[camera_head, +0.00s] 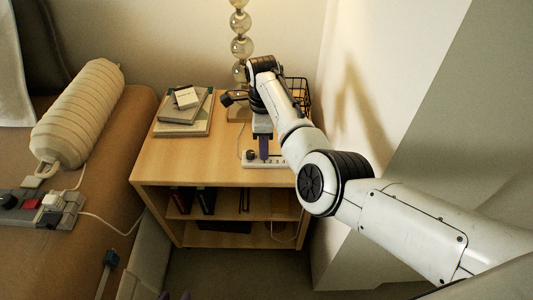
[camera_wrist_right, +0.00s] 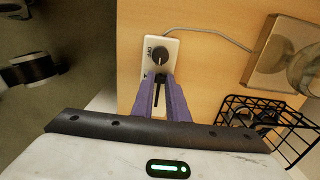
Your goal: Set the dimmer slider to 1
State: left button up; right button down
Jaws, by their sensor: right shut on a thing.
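The dimmer is a white strip (camera_head: 279,164) near the front edge of the wooden nightstand. In the right wrist view its white plate (camera_wrist_right: 171,50) carries a round dark knob (camera_wrist_right: 162,60) with OFF printed beside it. My right gripper (camera_wrist_right: 162,82) reaches down to the strip, its purple fingers close around a small dark slider piece just below the knob. The fingers hide much of the slider and its scale, so its setting cannot be read. In the head view my right gripper (camera_head: 264,158) points down at the strip.
Books (camera_head: 184,117) lie on the nightstand's left side (camera_head: 165,153). A glass-ball lamp (camera_head: 241,47) and a black wire basket (camera_head: 298,93) stand behind my right arm. A bed with a bolster (camera_head: 80,115) and a grey control panel (camera_head: 50,210) is at the left.

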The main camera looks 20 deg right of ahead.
jog(key=shift+a, duration=0.2)
jog(key=c, duration=1.7)
grip_release()
jog(key=shift+a, duration=0.1)
pick_arm(q)
jog(key=shift+w+r, duration=0.1)
jog(key=shift+w, duration=0.15)
